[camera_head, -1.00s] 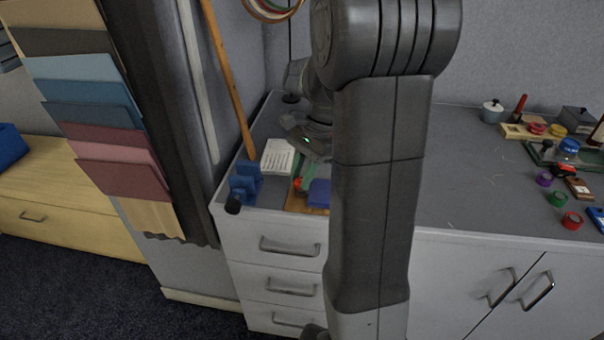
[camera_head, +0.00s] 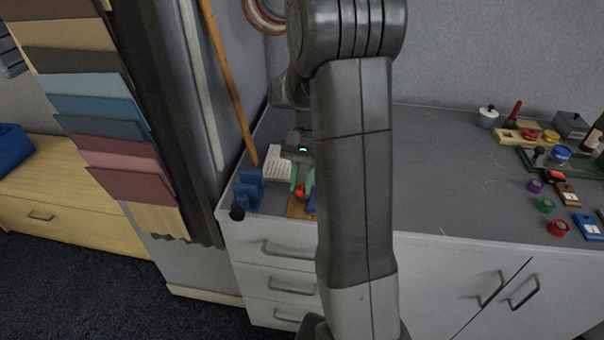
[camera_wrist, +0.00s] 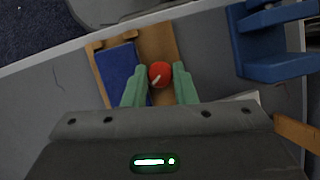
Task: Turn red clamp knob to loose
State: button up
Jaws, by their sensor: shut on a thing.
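The red clamp knob (camera_wrist: 160,74) sits on a small wooden board (camera_wrist: 155,40) beside a blue block (camera_wrist: 122,72). A pale pointer mark on it runs toward the lower left in the wrist view. My gripper (camera_wrist: 160,82) has its green fingers on either side of the knob, shut on it. In the head view the red knob (camera_head: 300,191) shows below my gripper (camera_head: 302,181), with the wooden board (camera_head: 297,208) under it. My arm hides the right part of the board there. Any lettering by the knob is too small to read.
A blue stand (camera_head: 248,190) is left of the board, near the cabinet top's front edge. A white sheet (camera_head: 276,163) lies behind. Coloured small items, including a red ring (camera_head: 558,228), are far right. The grey top (camera_head: 450,180) between is clear.

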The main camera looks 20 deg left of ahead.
jog(key=n+h+p, duration=0.1)
jog(key=n, duration=0.1)
jog(key=n+h+p, duration=0.1)
jog(key=n, duration=0.2)
jog(key=shift+s+a+r+n+t+p, duration=0.1)
jog(key=shift+a+n+t+p, duration=0.05)
jog(key=shift+n+t+p, duration=0.2)
jog(key=n, duration=0.2)
jog(key=n+t+h+p, duration=0.1)
jog(key=n, duration=0.2)
jog(key=shift+a+t+h, duration=0.1)
jog(key=shift+t+h, duration=0.15)
jog(key=shift+h, duration=0.05)
jog(key=shift+s+n, duration=0.1)
jog(key=shift+n, duration=0.15)
jog(key=o, duration=1)
jog(key=p+v, duration=0.1)
jog(key=v, duration=1.2)
jog(key=shift+a+r, duration=0.2)
jog(key=shift+r, duration=0.1)
jog(key=shift+f, duration=0.1)
